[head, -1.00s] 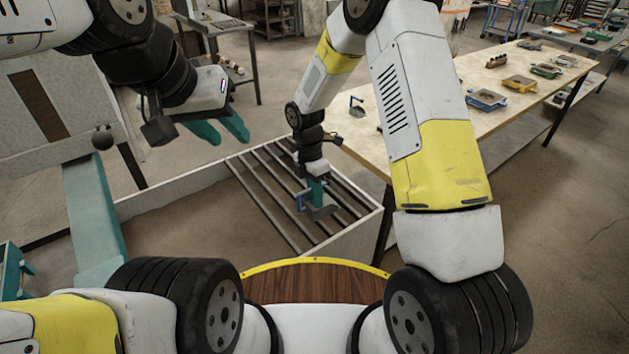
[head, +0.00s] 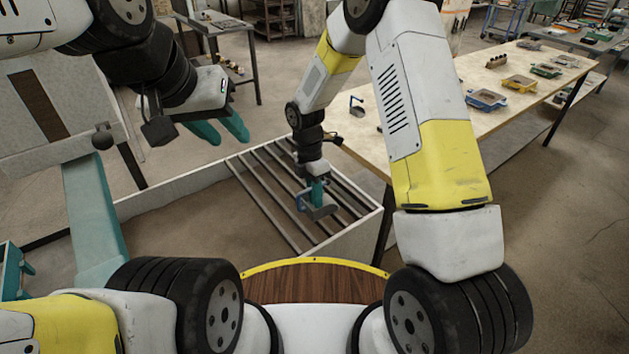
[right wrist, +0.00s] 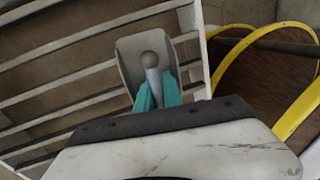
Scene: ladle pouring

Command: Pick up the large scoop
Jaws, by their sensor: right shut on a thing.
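The large scoop (head: 320,211) is grey with a blue handle and rests at or just above the slatted rack in the head view. My right gripper (head: 317,190) points down at it and is shut on its handle. I cannot tell whether the scoop touches the slats. My left gripper (head: 221,131) is open and empty, above and left of the rack.
The slatted rack (head: 268,190) spans the right part of a pale-walled bin (head: 180,190). A wooden worktable (head: 445,95) stands to the right with small moulds (head: 486,98) and a blue-grey item (head: 356,106). The bin's left part is clear of objects.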

